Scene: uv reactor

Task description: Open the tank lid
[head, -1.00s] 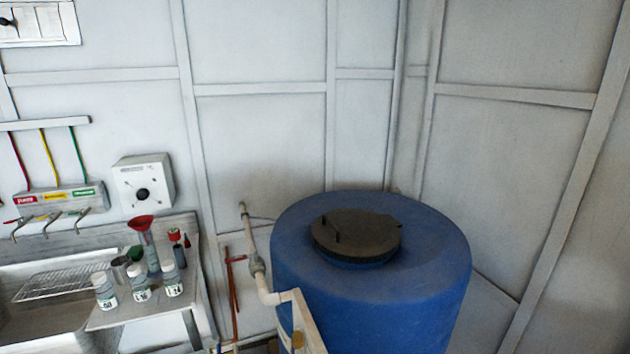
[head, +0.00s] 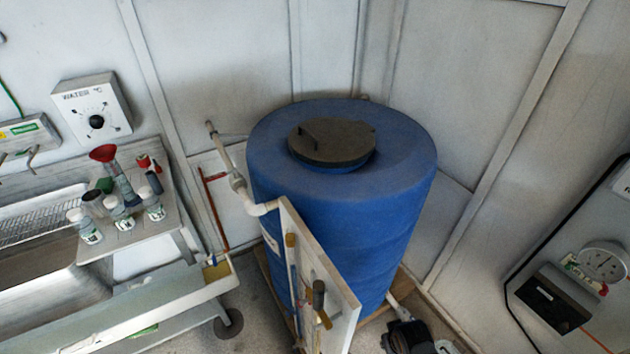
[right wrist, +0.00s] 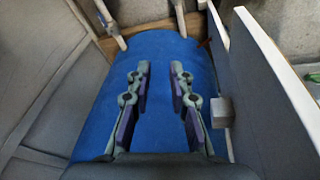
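The blue tank (head: 400,190) stands in the corner of the room in the head view. Its round dark lid (head: 335,143) sits flat on top, closed, with a small upright handle (head: 308,132) near its left edge. In the right wrist view my right gripper (right wrist: 159,68) is open and empty, its two fingers apart. A blue surface (right wrist: 160,50), which looks like the tank's side, lies behind the fingers. The lid does not show in the right wrist view. Neither gripper shows in the head view, and my left gripper is in no view.
A white pipe (head: 238,182) and an upright panel (head: 335,290) with tools stand at the tank's front left. A bench with bottles (head: 122,215) and a sink is at left. A dark box with a gauge (head: 603,262) is at right. A pump (head: 408,337) lies on the floor.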

